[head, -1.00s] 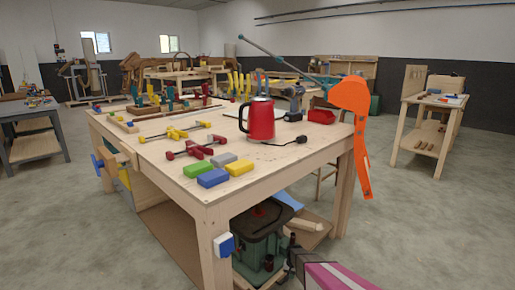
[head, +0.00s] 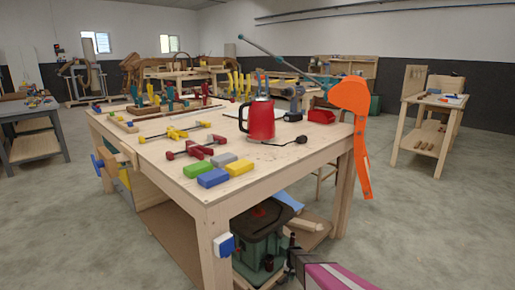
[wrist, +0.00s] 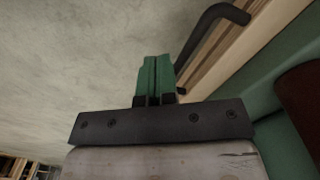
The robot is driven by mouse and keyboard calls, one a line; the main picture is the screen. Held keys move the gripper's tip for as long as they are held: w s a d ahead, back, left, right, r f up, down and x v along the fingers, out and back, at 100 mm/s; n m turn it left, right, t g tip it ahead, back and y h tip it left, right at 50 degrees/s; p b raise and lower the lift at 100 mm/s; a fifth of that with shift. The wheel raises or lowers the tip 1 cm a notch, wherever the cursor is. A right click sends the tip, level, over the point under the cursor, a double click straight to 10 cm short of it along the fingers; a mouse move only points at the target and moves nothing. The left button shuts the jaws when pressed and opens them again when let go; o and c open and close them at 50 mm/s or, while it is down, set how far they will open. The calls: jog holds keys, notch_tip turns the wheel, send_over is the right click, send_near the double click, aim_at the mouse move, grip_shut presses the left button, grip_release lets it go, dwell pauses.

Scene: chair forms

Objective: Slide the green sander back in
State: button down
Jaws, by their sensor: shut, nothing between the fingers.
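The green sander (head: 262,248) stands low under the near right end of the wooden workbench (head: 265,185). It has a dark top and a red part on top. Its green body (wrist: 285,140) fills the right of the wrist view, and a black bent bar (wrist: 215,28) shows at the top. My gripper (wrist: 154,62) is shut and empty, its green fingers together, just left of the bar and a wooden strip. In the head view my pink arm enters at the bottom, close to the sander's right side; my fingertips are hard to make out there. Whether they touch anything, I cannot tell.
A red kettle (head: 261,120) and sanding blocks sit on the benchtop.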

jog(key=shift+f, duration=1.85)
jog(key=shift+w+a, duration=0.15)
jog(key=shift+w+a, duration=1.45)
jog(key=shift+w, duration=0.05)
notch_tip(320, 180, up, 5)
jog(key=s+d, duration=0.2)
jog(key=shift+s+d, duration=0.15)
jog(key=shift+s, duration=0.05)
jog(key=shift+r, duration=0.1)
jog(key=s+r+n, duration=0.1)
jog(key=s+r, duration=0.6)
jog(key=r, duration=0.5)
jog(key=s+r+n, duration=0.1)
jog(key=s+r, duration=0.7)
jog(key=r, duration=0.5)
jog(key=s+r+n, duration=0.1)
jog(key=s+r, duration=0.7)
jog(key=r, duration=0.5)
jog(key=shift+s+d, duration=0.15)
jog(key=shift+d, duration=0.3)
jog(key=shift+r, duration=0.1)
